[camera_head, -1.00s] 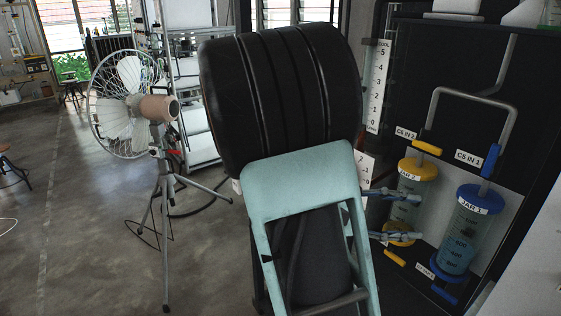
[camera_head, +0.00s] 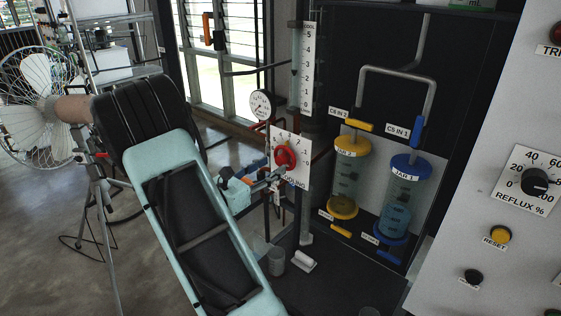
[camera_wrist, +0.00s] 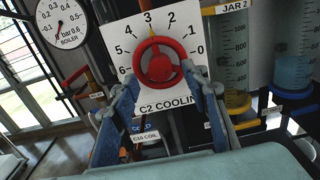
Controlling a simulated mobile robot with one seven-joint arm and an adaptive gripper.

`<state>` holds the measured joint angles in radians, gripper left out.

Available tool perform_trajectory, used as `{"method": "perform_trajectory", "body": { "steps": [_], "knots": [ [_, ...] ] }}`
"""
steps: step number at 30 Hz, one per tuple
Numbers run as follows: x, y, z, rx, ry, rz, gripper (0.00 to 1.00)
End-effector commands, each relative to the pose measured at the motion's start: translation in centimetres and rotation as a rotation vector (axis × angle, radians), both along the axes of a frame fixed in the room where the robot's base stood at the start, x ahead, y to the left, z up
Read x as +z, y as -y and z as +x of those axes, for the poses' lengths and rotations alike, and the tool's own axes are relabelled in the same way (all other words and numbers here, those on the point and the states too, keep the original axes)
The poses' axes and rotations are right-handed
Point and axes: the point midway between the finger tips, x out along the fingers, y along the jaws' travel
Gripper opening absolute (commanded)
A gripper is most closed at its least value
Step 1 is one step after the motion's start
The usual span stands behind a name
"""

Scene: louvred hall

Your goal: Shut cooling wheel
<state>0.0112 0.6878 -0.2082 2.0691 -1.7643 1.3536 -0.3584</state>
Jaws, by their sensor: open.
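The cooling wheel is a small red handwheel (camera_head: 285,157) on a white dial plate (camera_head: 301,149). In the wrist view the wheel (camera_wrist: 160,66) is in front of a plate marked "C2 COOLIN…", numbered 0 at right to 6 at left. A yellow mark at the wheel's top is near 3. My gripper (camera_head: 266,178) is open in front of the plate. In the wrist view its two blue-grey fingers (camera_wrist: 167,88) stand on the left and right of the wheel's lower part. I cannot tell whether they touch the rim.
A round boiler gauge (camera_head: 261,106) is up and left of the wheel. A yellow-capped jar (camera_head: 346,175) and a blue-capped jar (camera_head: 402,195) stand to the right. A control panel (camera_head: 520,130) fills the far right. A fan on a tripod (camera_head: 40,100) stands at left.

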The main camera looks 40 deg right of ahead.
Motion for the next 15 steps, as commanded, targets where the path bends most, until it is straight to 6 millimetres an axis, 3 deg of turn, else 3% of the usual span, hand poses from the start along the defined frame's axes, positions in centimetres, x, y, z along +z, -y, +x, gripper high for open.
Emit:
{"method": "perform_trajectory", "body": {
  "steps": [6, 15],
  "knots": [
    [0.0, 3.2, 0.1, -0.004, 0.001, 0.0, 0.42],
    [0.0, 3.8, 0.3, -0.001, 0.002, 0.0, 0.42]
  ]
}}
